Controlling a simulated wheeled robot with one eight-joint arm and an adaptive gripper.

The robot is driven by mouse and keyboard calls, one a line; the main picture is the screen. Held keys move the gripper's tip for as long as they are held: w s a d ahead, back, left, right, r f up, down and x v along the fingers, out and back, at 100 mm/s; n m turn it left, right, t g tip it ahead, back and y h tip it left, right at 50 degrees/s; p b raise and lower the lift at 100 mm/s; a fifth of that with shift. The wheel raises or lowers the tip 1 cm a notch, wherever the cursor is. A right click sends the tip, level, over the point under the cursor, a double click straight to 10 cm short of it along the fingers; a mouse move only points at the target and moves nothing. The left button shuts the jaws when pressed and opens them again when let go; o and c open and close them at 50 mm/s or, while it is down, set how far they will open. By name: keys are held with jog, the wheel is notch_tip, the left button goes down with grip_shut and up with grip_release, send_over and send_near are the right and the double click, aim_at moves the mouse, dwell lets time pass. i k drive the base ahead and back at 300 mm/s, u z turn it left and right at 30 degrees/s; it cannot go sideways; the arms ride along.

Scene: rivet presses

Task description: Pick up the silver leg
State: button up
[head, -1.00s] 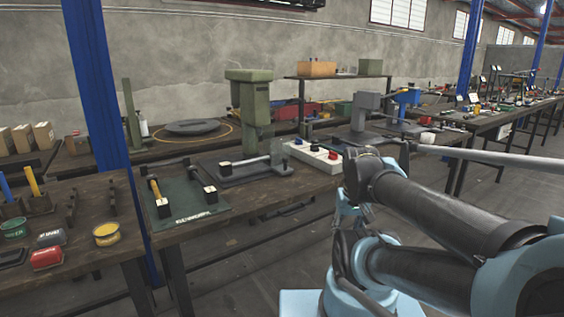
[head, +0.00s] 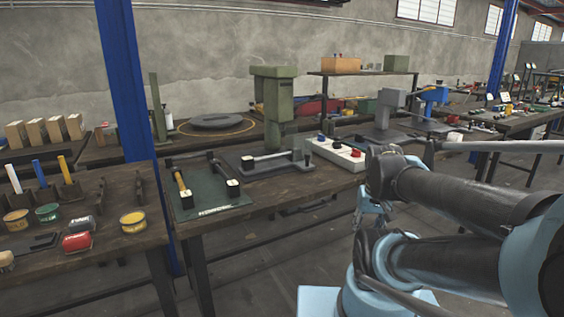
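The silver leg (head: 272,157) is a thin pale rod with a white block at its left end. It lies level on the dark base plate (head: 238,168) of the green press (head: 274,100), on the near bench. My folded arm fills the right side. What seems to be my gripper (head: 371,212) hangs below the arm's elbow, right of the bench and apart from the leg. It is small and partly hidden, so its fingers are unclear.
A white box with coloured buttons (head: 335,153) stands right of the green press. A grey press (head: 392,110) stands farther right. A blue post (head: 127,85) rises behind the left bench, which holds cans (head: 132,221) and tools. Floor is clear in front of the benches.

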aim_at(248, 162)
jog(key=z, duration=0.8)
jog(key=k, duration=1.35)
jog(key=u, duration=0.3)
jog(key=i, duration=1)
